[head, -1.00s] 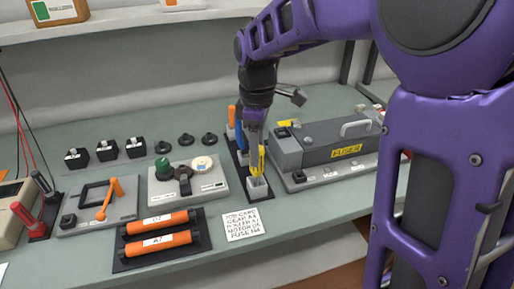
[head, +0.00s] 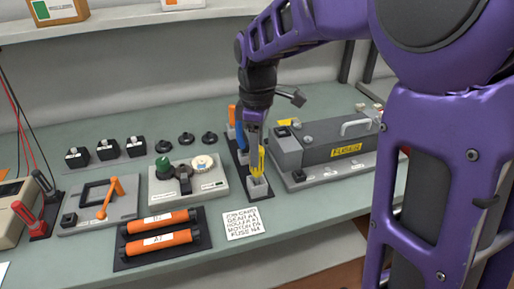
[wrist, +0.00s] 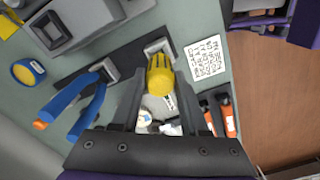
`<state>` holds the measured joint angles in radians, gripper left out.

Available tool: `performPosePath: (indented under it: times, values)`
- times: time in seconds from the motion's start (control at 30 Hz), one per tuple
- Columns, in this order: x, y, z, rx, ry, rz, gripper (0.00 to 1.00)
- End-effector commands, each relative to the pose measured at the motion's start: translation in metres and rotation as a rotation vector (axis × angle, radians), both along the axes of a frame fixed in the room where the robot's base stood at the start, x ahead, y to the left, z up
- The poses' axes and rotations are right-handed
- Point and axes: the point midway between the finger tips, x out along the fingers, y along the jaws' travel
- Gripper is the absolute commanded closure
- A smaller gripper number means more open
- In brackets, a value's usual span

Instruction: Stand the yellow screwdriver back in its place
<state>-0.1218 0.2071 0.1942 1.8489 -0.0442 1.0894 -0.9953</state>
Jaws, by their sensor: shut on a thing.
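The yellow screwdriver (head: 261,161) stands roughly upright at the front end of the dark rack strip. Its yellow handle (wrist: 160,78) is between the two fingers of my gripper (wrist: 158,92) in the wrist view. My gripper (head: 255,146) comes down from above in the head view, shut on the handle. The screwdriver's lower end meets a small grey square holder (head: 258,187); I cannot tell how deep it sits. The holder also shows beyond the handle in the wrist view (wrist: 156,47). The shaft is hidden there.
Blue-handled pliers (wrist: 72,106) stand close beside my gripper on the same rack. The fuser unit (head: 325,145) is close on the right. A grey panel with knobs (head: 209,187) is on the left, and a written card (head: 243,223) lies in front.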

Motion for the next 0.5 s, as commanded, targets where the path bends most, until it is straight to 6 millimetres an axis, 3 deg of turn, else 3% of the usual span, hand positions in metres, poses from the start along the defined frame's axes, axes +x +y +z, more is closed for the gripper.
performPosePath:
  times: [0.5]
  values:
    - [0.0, 0.0, -0.0077, 0.0, 0.0, 0.0, 1.0]
